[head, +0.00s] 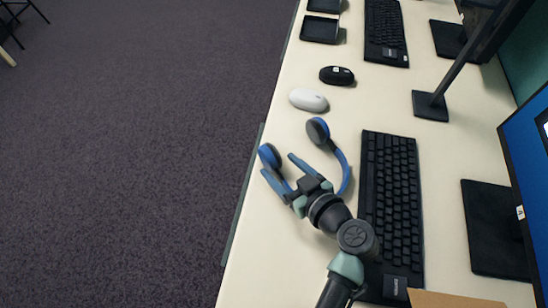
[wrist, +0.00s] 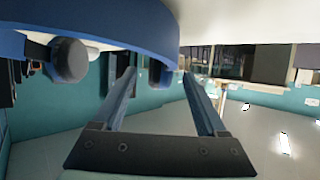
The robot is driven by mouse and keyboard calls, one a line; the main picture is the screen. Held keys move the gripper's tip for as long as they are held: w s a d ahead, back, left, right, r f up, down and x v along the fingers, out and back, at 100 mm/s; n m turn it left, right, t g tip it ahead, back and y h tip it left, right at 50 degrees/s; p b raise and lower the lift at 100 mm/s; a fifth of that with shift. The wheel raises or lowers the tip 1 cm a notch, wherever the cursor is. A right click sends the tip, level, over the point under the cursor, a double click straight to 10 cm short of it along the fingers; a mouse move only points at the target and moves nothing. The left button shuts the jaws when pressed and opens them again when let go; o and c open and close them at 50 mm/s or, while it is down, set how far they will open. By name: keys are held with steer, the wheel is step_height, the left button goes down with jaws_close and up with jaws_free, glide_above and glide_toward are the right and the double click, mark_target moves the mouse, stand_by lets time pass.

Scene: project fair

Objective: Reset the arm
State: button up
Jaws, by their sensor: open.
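My gripper (head: 279,165) is over the near part of the pale table, at its left edge, with its two blue-grey fingers spread apart. In the wrist view the fingers (wrist: 160,78) are also apart, with nothing clearly held between them. A blue headset (head: 345,168) with dark ear cups is right by my gripper. One ear cup is just beyond the fingertips and the other is up and to the right. Part of its band is hidden by my gripper. In the wrist view a blue band (wrist: 100,28) arches close across the top. I cannot tell whether they touch.
A black keyboard (head: 391,190) lies right of my arm, and a monitor (head: 530,170) stands beyond it. A white mouse (head: 308,100) and a black mouse (head: 337,76) lie farther up the table. Dark trays (head: 320,29) are at the far end. Open carpet (head: 130,150) is on the left.

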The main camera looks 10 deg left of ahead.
steer(key=v, duration=0.8)
steer(key=shift+s+d, duration=0.1)
steer(key=shift+s, duration=0.05)
steer(key=w+d+r+m+t+h, duration=0.1)
steer(key=w+r+t+h, duration=0.1)
steer(key=w+r, duration=0.45)
steer(key=w+r+m+t+h, duration=0.1)
steer(key=w+r+t+h, duration=0.2)
steer(key=r, duration=0.7)
step_height(320, 180, up, 19)
steer(key=w+m+t+h, duration=0.1)
steer(key=w+m+t, duration=0.15)
steer(key=t, duration=0.25)
steer(key=s+a+r+m+t+h, duration=0.1)
steer(key=s+r+t, duration=0.25)
steer(key=r, duration=0.35)
steer(key=s+r+m+t+h, duration=0.1)
steer(key=s+r+m+t, duration=0.1)
steer(key=s+r, duration=0.4)
steer(key=s+a+r+m+t+h, duration=0.1)
steer(key=s+r+t, duration=0.2)
steer(key=r, duration=0.5)
step_height(320, 180, up, 16)
steer(key=p, duration=1.5)
steer(key=shift+d+p, duration=0.2)
steer(key=shift+p, duration=0.15)
steer(key=shift+s+f+m+g, duration=0.1)
steer(key=shift+m+g, duration=0.15)
steer(key=shift+c, duration=0.3)
